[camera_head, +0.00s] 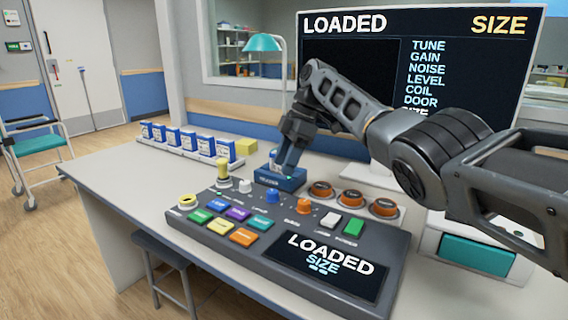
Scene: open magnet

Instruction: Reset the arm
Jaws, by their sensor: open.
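My gripper (284,160) hangs from my dark grey arm (350,103), which reaches in from the right. Its fingers point down just above or into a small blue holder (280,181) on the table, behind the control console (190,220). The fingers are open; a small pale and blue item shows beside them, partly hidden. I cannot tell whether they touch it or the holder. The console's small screen (328,268) reads "LOADED" and "SIZE". The large monitor (345,50) behind my arm also reads "LOADED" and "SIZE", with a list that my arm partly covers.
Orange round buttons (352,198) sit right of the holder. A teal lamp (264,43) rises behind. The table's left part (120,172) is clear.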

